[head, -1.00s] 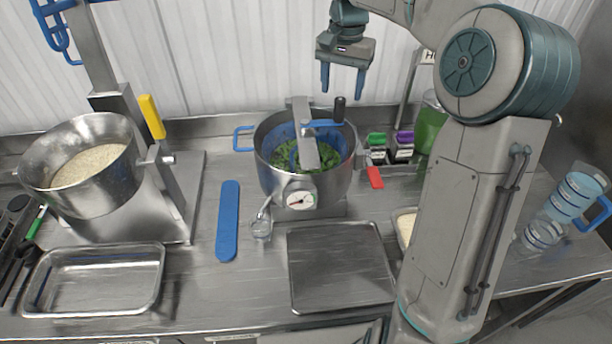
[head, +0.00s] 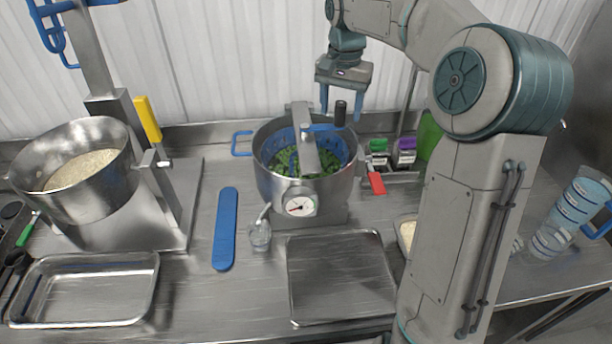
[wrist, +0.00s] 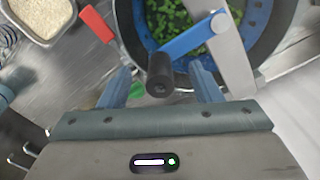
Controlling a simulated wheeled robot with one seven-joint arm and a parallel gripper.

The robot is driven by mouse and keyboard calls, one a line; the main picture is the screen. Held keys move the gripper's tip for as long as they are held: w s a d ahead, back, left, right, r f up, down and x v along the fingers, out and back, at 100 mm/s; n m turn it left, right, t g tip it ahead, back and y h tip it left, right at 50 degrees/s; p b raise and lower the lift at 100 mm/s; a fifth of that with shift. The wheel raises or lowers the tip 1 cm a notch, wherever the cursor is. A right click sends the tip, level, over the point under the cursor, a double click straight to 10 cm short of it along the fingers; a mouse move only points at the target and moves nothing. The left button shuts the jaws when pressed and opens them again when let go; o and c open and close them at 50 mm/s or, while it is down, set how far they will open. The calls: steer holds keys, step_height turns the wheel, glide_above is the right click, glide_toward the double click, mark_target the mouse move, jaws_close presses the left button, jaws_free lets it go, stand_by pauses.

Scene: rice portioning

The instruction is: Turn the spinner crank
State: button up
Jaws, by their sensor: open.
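The spinner (head: 262,180) is a steel pot with a blue basket of green leaves and a dial on its front. A steel bar crosses its top. The blue crank arm (head: 318,128) runs from the bar to an upright black crank knob (head: 340,113) at the back right. My gripper (head: 341,117) is open, pointing down, with its blue fingers on either side of the knob in the head view. In the wrist view, the black knob (wrist: 160,74) lies between the open fingers (wrist: 160,88). I see no finger touching it.
A steel bowl of rice (head: 125,165) on a stand is at left. A blue paddle (head: 226,230), a small glass (head: 260,236), an empty tray (head: 150,290) and a flat plate (head: 340,280) lie in front. A red-handled tool (head: 376,183) is right of the spinner.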

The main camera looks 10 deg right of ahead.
steer(key=shift+f, duration=0.2)
steer(key=shift+f+b, duration=0.7)
steer(key=shift+f, duration=0.3)
steer(key=shift+r+p, duration=0.55)
steer(key=shift+p, duration=0.05)
steer(key=c, duration=1)
